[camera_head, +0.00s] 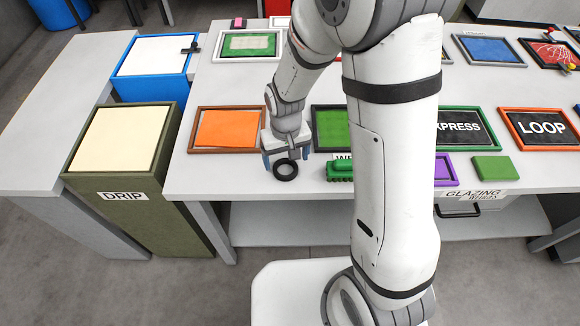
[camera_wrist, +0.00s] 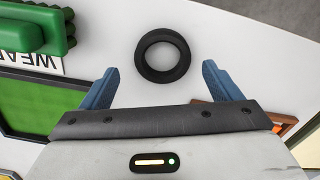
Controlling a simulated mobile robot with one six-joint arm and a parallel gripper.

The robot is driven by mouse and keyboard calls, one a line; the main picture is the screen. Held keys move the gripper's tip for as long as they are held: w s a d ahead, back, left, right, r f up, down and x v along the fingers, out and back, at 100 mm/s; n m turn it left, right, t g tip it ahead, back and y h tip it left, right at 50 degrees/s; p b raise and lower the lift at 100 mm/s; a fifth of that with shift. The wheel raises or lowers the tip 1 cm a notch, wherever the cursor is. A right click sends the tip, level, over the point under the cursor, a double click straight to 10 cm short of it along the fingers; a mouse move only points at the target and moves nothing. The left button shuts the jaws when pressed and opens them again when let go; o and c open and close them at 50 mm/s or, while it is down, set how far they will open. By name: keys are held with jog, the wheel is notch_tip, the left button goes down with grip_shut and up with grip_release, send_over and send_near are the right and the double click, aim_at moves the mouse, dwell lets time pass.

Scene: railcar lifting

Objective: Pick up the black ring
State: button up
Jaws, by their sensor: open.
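The black ring (camera_head: 286,170) lies flat on the white table near its front edge, left of a green train-like toy. In the wrist view the ring (camera_wrist: 144,60) is just beyond the fingertips, roughly centred between them, with white table showing through its hole. My gripper (camera_head: 286,157) is just behind the ring in the head view. Its two blue fingers stand wide apart in the wrist view (camera_wrist: 160,72), with nothing between them. I cannot tell from these views how high the fingertips are above the table.
The green toy (camera_head: 340,171) is close right of the ring. An orange panel (camera_head: 229,129) in a brown frame lies behind left, and a green framed panel (camera_head: 331,128) behind right. An olive bin labelled DRIP (camera_head: 168,200) stands left. The table's front edge is close.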

aim_at(286, 168)
jog(key=shift+s+a+f, duration=0.1)
jog(key=shift+s+f, duration=0.1)
jog(key=shift+f, duration=1.35)
jog(key=c, duration=1)
